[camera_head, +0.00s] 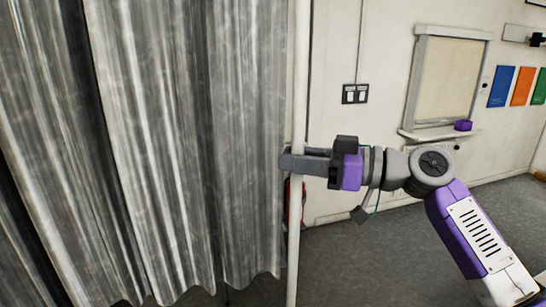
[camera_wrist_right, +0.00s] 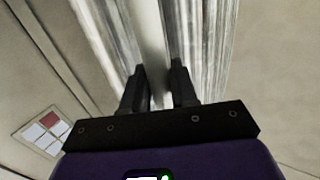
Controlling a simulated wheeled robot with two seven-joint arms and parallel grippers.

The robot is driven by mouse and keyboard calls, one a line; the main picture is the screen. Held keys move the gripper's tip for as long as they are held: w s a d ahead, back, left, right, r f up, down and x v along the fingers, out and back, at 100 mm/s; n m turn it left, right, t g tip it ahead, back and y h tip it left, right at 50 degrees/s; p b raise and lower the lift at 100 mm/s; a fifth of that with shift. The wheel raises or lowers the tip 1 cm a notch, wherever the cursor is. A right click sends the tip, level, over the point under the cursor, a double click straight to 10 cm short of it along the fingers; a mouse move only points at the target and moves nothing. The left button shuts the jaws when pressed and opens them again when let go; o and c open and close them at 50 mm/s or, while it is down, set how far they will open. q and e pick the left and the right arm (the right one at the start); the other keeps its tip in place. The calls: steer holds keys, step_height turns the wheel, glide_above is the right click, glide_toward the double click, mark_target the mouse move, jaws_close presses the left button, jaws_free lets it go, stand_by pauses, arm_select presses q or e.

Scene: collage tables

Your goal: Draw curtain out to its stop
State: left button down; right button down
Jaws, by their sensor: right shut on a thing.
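The grey pleated curtain (camera_head: 180,140) hangs over the left half of the head view. A white upright pole (camera_head: 299,80) stands at its right edge. My right gripper (camera_head: 290,161) reaches in from the right and is shut on the pole, with its fingers on either side of it. In the right wrist view, the pole (camera_wrist_right: 152,40) runs between the two dark fingers (camera_wrist_right: 158,88), with curtain folds (camera_wrist_right: 200,40) beside it. The curtain's top and the far side of the grip are hidden. My left gripper is not in view.
A wall switch plate (camera_head: 355,94) and a shuttered window (camera_head: 447,80) with a small purple box (camera_head: 463,125) on its sill are behind my right arm. A red object (camera_head: 289,200) is partly hidden behind the pole. Grey floor (camera_head: 390,250) is open at the right.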

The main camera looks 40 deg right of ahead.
steer(key=shift+d+r, duration=0.1)
steer(key=shift+d, duration=0.15)
steer(key=c, duration=1.2)
jaws_free()
steer(key=shift+c, duration=0.2)
steer(key=shift+o, duration=1)
steer(key=shift+s+d, duration=0.1)
steer(key=shift+d, duration=0.05)
steer(key=p+v, duration=0.1)
steer(key=v, duration=0.6)
steer(key=shift+s, duration=0.25)
